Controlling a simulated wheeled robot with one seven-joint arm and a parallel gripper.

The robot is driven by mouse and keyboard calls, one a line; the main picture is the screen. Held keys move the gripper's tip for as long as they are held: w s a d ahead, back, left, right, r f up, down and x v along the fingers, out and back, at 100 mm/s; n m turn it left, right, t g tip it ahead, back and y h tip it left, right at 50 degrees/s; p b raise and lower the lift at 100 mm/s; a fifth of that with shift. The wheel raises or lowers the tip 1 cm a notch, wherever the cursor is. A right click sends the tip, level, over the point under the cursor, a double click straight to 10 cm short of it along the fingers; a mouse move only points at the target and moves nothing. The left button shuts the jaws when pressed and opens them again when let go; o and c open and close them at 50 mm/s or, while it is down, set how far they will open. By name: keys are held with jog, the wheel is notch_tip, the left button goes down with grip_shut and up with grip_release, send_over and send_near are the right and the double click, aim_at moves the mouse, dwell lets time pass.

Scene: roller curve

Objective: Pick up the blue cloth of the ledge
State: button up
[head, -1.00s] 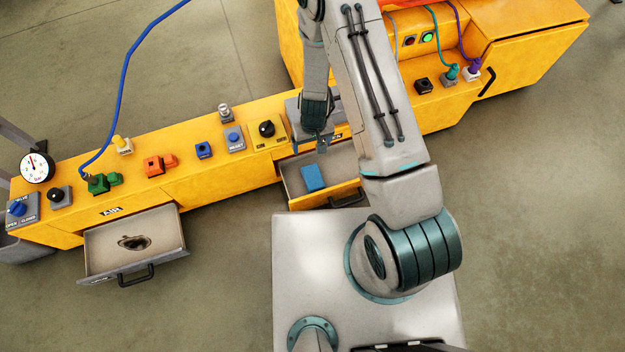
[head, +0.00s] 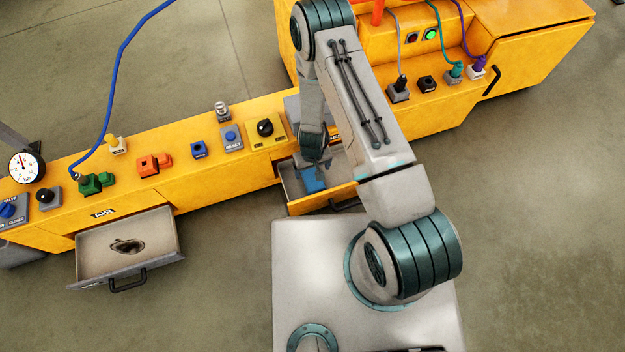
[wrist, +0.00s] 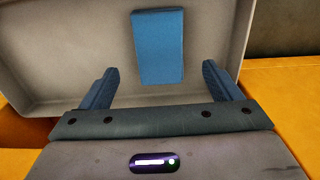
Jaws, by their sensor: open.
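The blue cloth (head: 314,183) looks like a flat folded rectangle. It lies on the floor of an open drawer (head: 290,183) in the yellow ledge, not on the ledge's top. My gripper (head: 312,168) is over this drawer in the head view, partly hiding the cloth. In the wrist view the cloth (wrist: 158,47) lies ahead of my gripper (wrist: 160,85), roughly centred between the two spread blue fingers. The fingers are open and empty, and no contact with the cloth shows.
The yellow ledge (head: 190,185) carries knobs, buttons and coloured connectors. A second open drawer (head: 100,245) at the left holds a dark crumpled thing (head: 127,246). The drawer's walls surround the cloth. A blue hose (head: 118,75) rises at the left.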

aim_at(312, 176)
notch_tip(312, 176, down, 5)
jog(key=shift+r+b, duration=0.1)
jog(key=shift+b, duration=1.1)
jog(key=c, duration=1.1)
jog(key=shift+r, duration=0.1)
notch_tip(312, 176, up, 28)
jog(key=p, duration=1)
